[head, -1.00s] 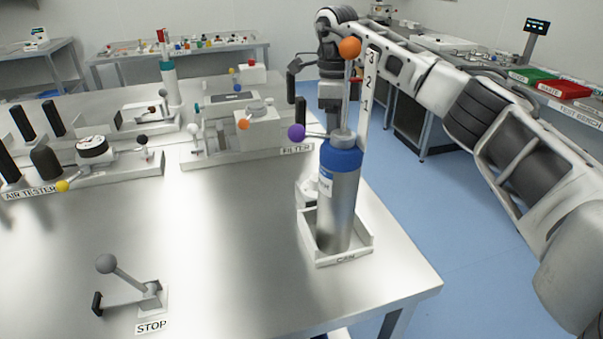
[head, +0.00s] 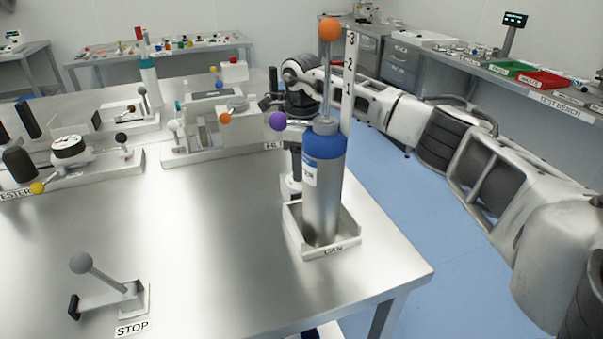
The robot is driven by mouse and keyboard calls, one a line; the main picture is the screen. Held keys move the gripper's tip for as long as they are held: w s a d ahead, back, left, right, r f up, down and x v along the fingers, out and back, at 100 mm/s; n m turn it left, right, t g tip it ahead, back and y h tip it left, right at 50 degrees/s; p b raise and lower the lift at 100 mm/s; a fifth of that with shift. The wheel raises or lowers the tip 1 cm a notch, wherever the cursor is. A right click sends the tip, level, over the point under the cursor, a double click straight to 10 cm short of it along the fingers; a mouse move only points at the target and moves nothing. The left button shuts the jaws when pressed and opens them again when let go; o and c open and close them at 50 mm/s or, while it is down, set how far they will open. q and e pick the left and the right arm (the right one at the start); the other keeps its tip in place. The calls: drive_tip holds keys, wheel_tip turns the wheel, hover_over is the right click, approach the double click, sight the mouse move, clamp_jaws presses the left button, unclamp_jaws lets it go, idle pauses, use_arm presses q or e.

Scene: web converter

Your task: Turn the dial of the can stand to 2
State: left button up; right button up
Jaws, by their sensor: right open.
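The can stand (head: 349,243), labelled CAN, sits near the table's right edge and holds an upright silver can (head: 321,205) with a blue top. A rod with an orange ball (head: 328,29) rises from the top, beside a white scale plate (head: 348,75) numbered 1 to 3. The ball is near the scale's upper end. My right gripper (head: 280,98) is behind the can stand, left of the rod, open and partly hidden. I cannot tell whether it touches anything. My left gripper is not in view.
The air tester (head: 70,160) and filter unit (head: 215,145) stand further back on the table. A STOP lever (head: 105,290) is at front left. The middle of the table is clear. A side bench with green (head: 510,68) and red (head: 543,80) trays is at the right.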

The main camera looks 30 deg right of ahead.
drive_tip(key=shift+f, duration=0.65)
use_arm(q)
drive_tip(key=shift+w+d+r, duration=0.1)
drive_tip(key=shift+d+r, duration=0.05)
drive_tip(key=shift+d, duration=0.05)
use_arm(e)
drive_tip(key=c, duration=1)
drive_tip(key=shift+o, duration=0.2)
